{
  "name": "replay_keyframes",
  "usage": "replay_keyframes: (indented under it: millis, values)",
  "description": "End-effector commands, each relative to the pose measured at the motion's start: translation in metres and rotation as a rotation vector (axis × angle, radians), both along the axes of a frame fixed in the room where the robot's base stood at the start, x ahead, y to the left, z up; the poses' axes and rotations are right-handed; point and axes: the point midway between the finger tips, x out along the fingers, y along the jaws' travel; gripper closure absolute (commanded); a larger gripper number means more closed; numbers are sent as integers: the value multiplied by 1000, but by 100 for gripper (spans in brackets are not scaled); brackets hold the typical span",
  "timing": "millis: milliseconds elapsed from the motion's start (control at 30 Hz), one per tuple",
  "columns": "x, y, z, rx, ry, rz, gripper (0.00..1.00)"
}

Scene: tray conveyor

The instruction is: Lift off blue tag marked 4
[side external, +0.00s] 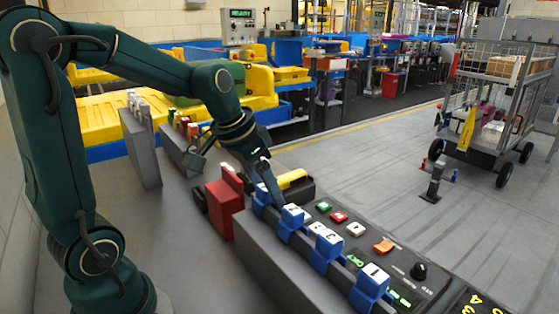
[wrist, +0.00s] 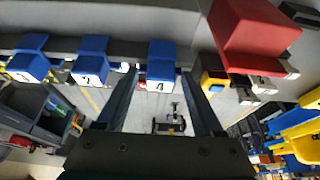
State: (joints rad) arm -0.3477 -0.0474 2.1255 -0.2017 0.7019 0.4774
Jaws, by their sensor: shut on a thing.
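The blue tag marked 4 (wrist: 162,55) hangs on the grey rail in the wrist view, its white numbered face towards the camera. My gripper (wrist: 161,78) has one finger on each side of this tag and is shut on it. In the side view my gripper (side external: 273,200) reaches down to the far end of the row, where the fingers partly hide the blue tag there. Other blue tags with white faces sit along the rail: one marked 2 (wrist: 90,58) and another farther left (wrist: 29,62), its number unclear.
A red block (side external: 225,207) stands just beyond the row, close to my gripper; it also shows at right in the wrist view (wrist: 255,38). A dark panel with coloured buttons (side external: 338,216) lies right of the rail. A wire cart (side external: 492,100) stands on open floor.

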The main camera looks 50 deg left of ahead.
Motion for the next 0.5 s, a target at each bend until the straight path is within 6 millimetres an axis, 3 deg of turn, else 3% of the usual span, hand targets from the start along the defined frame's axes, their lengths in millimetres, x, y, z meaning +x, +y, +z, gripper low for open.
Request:
replay_keyframes:
  millis: [233, 500]
  values:
    - [3, 0, 16, 0, -5, 0, 100]
    - [5, 0, 50, 2, -6, -1, 100]
